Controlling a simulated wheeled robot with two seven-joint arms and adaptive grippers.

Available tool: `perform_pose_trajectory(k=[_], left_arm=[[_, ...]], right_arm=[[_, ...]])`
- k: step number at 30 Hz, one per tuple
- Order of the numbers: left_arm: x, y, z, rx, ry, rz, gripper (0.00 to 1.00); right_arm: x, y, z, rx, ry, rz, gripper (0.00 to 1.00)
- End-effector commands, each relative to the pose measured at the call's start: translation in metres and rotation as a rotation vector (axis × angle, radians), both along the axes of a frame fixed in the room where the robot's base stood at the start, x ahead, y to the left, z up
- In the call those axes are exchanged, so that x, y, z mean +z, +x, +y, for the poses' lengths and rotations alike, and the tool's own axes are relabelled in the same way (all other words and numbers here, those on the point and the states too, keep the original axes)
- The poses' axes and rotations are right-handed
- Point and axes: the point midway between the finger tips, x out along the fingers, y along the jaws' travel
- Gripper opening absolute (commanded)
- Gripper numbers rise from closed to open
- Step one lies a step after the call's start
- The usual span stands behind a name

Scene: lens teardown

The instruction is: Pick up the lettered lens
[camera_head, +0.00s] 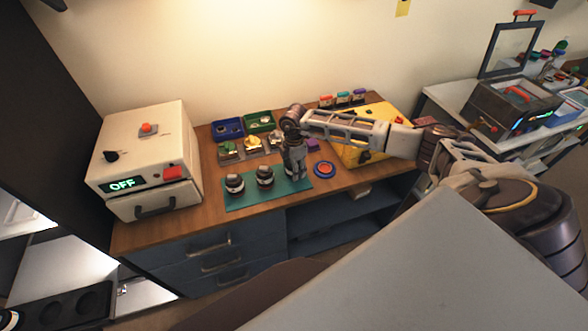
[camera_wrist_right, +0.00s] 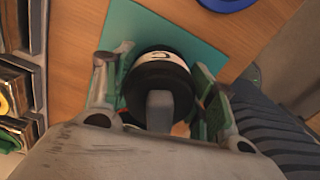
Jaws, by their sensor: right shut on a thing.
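My right gripper (camera_head: 296,170) points down over the right part of the teal mat (camera_head: 262,198). In the right wrist view its fingers (camera_wrist_right: 158,92) are closed on both sides of a black lens (camera_wrist_right: 160,68) with a white band. Part of a dark mark shows on the band, but I cannot read it fully. In the head view the gripper mostly hides this lens, and I cannot tell whether it touches the mat. Two similar dark lenses with pale bands, a left one (camera_head: 235,184) and a middle one (camera_head: 264,176), stand on the mat. My left gripper is out of view.
A white box with an OFF display (camera_head: 148,165) stands left on the wooden desk. Blue (camera_head: 228,128) and green (camera_head: 259,121) trays with small parts lie behind the mat. A red and blue round item (camera_head: 324,169) and a yellow panel (camera_head: 352,154) are to the right.

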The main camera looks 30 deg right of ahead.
Motion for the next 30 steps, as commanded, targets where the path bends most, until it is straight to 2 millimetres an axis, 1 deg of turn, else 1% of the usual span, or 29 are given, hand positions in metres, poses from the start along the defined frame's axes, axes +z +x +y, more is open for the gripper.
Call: perform_pose_trajectory(k=[8, 18, 24, 30], left_arm=[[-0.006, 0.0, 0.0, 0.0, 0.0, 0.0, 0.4], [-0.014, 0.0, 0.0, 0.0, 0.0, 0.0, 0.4], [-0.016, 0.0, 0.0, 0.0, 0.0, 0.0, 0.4], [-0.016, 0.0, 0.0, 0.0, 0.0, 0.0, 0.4]], right_arm=[[0.03, 0.001, 0.0, 0.001, 0.001, -0.004, 0.32], [0.077, 0.001, 0.0, 0.0, 0.001, -0.004, 0.32], [0.091, 0.001, 0.0, 0.0, 0.0, -0.002, 0.32], [0.095, 0.0, 0.0, 0.0, 0.0, -0.002, 0.32]])
